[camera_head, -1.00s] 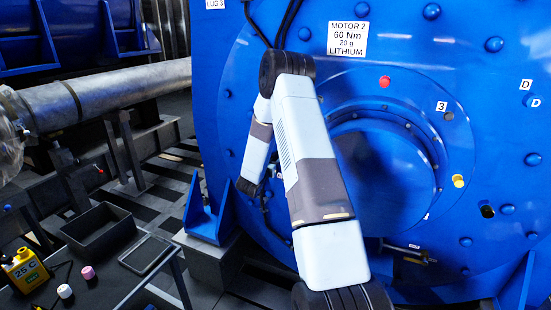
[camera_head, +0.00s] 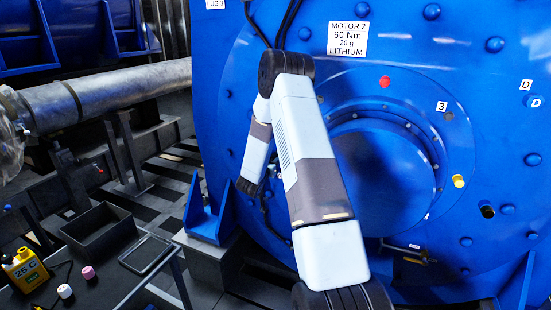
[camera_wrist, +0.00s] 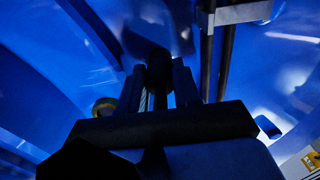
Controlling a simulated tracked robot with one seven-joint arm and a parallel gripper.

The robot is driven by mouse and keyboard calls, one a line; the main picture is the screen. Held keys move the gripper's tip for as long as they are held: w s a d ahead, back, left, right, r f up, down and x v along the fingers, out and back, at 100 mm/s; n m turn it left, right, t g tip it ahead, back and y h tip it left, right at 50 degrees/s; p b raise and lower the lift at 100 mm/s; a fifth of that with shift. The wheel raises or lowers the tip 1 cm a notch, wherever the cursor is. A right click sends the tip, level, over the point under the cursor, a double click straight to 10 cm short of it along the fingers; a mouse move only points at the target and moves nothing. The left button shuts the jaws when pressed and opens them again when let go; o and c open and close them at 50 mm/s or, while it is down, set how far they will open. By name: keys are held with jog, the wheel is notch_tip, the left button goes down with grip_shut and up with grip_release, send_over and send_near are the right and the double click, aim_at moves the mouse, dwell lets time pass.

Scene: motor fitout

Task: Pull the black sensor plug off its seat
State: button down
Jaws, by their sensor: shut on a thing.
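My gripper (camera_wrist: 160,80) shows in the wrist view, its two dark fingers closed on a dark rounded piece, taken to be the black sensor plug (camera_wrist: 158,62). The plug's end stands up between the fingertips. The picture is dim there, and I cannot tell whether the plug is on its seat or clear of it. In the head view my arm reaches down to the lower left of the blue motor face (camera_head: 225,100); the gripper and plug are hidden or too small to make out there.
Metal rods (camera_wrist: 207,60) pass close to the right of my fingers. The motor face carries a red knob (camera_head: 385,82), a yellow knob (camera_head: 458,181) and a black one (camera_head: 487,211). A blue bracket (camera_head: 208,215) stands at lower left, beside a table with an open bin (camera_head: 95,240).

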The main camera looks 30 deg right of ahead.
jog(key=shift+a, duration=0.1)
jog(key=shift+v, duration=2.9)
jog(key=shift+s, duration=0.1)
jog(key=v, duration=2.2)
dwell(0.5)
jog(key=w+a+f+n+t+y, duration=0.3)
jog(key=w+f+n+t+y, duration=0.4)
jog(key=y, duration=0.7)
jog(key=w+n, duration=0.2)
jog(key=n, duration=0.1)
